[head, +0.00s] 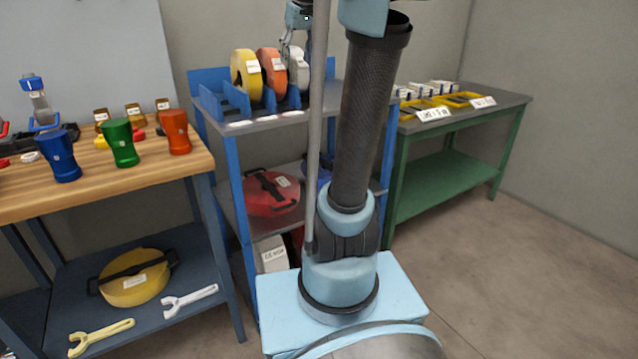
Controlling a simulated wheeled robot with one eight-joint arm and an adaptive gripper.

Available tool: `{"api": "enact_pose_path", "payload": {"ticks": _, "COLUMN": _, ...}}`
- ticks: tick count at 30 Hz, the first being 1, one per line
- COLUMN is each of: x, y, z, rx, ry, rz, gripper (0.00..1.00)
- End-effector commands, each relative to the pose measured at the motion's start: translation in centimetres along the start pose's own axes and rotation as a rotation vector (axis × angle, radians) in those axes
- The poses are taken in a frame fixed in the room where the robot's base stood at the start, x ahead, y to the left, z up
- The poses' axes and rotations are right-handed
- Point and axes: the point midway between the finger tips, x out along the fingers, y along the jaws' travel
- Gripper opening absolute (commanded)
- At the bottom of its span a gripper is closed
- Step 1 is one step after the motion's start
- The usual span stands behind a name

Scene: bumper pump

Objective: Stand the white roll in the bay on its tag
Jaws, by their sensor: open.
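The white roll (299,72) stands upright in the right part of the blue divider rack (212,102) on top of the blue shelf unit. A yellow roll (240,76) and an orange roll (268,66) stand to its left. White tags (240,124) lie along the front edge of the shelf top; their writing is too small to read. My gripper (291,58) is open, with its dark fingers at the upper part of the white roll. Whether they touch it I cannot tell. My own arm and column hide the rack's right side.
A wooden bench (90,182) with blue, green and red cups stands at left. A green table (450,115) with yellow trays stands at right. A red lidded container (270,196) sits on the middle shelf. The floor at right is clear.

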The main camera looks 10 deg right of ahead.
Motion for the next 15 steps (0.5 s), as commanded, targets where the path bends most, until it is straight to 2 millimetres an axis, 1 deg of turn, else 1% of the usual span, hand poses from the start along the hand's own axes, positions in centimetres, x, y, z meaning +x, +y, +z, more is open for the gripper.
{"api": "enact_pose_path", "payload": {"ticks": 1, "x": 0.9, "y": -0.6, "z": 2.0, "rx": 0.008, "ry": -0.007, "rz": 0.002, "gripper": 0.56}}
{"api": "enact_pose_path", "payload": {"ticks": 5, "x": 3.4, "y": -1.8, "z": 7.2, "rx": 0.037, "ry": -0.028, "rz": 0.01, "gripper": 0.56}}
{"api": "enact_pose_path", "payload": {"ticks": 6, "x": 4.2, "y": -2.2, "z": 9.0, "rx": 0.046, "ry": -0.035, "rz": 0.012, "gripper": 0.56}}
{"api": "enact_pose_path", "payload": {"ticks": 8, "x": 5.6, "y": -2.8, "z": 11.6, "rx": 0.061, "ry": -0.045, "rz": 0.016, "gripper": 0.56}}
{"api": "enact_pose_path", "payload": {"ticks": 9, "x": 6.6, "y": -3.2, "z": 13.4, "rx": 0.071, "ry": -0.051, "rz": 0.019, "gripper": 0.56}}
{"api": "enact_pose_path", "payload": {"ticks": 11, "x": 8.1, "y": -3.7, "z": 16.1, "rx": 0.085, "ry": -0.062, "rz": 0.024, "gripper": 0.56}}
{"api": "enact_pose_path", "payload": {"ticks": 12, "x": 9.1, "y": -4.0, "z": 17.9, "rx": 0.095, "ry": -0.069, "rz": 0.028, "gripper": 0.56}}
{"api": "enact_pose_path", "payload": {"ticks": 14, "x": 10.7, "y": -4.5, "z": 20.6, "rx": 0.109, "ry": -0.079, "rz": 0.033, "gripper": 0.56}}
{"api": "enact_pose_path", "payload": {"ticks": 15, "x": 11.8, "y": -4.9, "z": 22.4, "rx": 0.12, "ry": -0.085, "rz": 0.036, "gripper": 0.56}}
